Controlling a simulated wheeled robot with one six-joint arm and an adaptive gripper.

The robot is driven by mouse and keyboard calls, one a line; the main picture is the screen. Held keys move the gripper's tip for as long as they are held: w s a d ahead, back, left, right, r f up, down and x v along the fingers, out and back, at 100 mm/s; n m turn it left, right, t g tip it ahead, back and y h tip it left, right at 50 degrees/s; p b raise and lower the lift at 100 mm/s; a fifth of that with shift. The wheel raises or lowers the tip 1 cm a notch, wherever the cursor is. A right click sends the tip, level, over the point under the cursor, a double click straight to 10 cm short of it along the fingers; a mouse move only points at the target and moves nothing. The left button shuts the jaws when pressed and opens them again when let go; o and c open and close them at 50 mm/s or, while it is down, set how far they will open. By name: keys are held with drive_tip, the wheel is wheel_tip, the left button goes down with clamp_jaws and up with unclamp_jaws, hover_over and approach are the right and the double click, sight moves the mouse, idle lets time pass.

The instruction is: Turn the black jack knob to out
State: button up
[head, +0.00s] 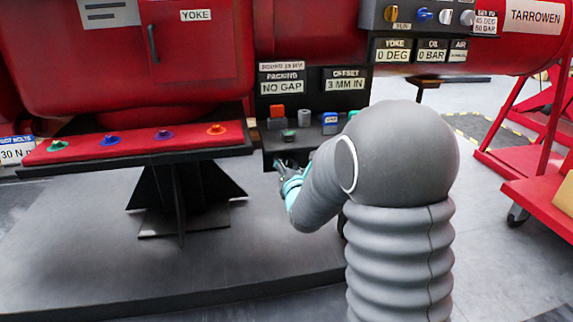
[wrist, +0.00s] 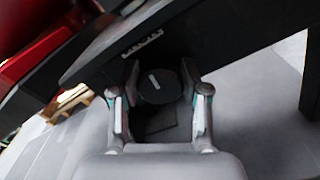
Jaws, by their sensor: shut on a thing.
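The black jack knob (wrist: 158,87) is round with a white line on its face, seen between my fingers in the wrist view. The line is tilted slightly from upright in that picture. My gripper (wrist: 160,98) is shut on the knob, one finger on each side. In the head view my gripper (head: 284,170) is at the underside of the dark panel (head: 270,150), partly behind my arm, and I cannot make out the knob there. The offset display (head: 346,79) reads "3 MM IN".
The packing display (head: 282,82) reads "NO GAP". A red shelf with coloured knobs (head: 164,135) is to the left. A red cart (head: 540,190) stands far right.

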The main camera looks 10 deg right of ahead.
drive_tip(key=o, duration=1.2)
drive_tip(key=shift+a, duration=0.15)
drive_tip(key=shift+c, duration=0.2)
drive_tip(key=shift+s, duration=0.1)
drive_tip(key=shift+s, duration=0.3)
drive_tip(key=s, duration=1.1)
drive_tip(key=shift+s, duration=0.1)
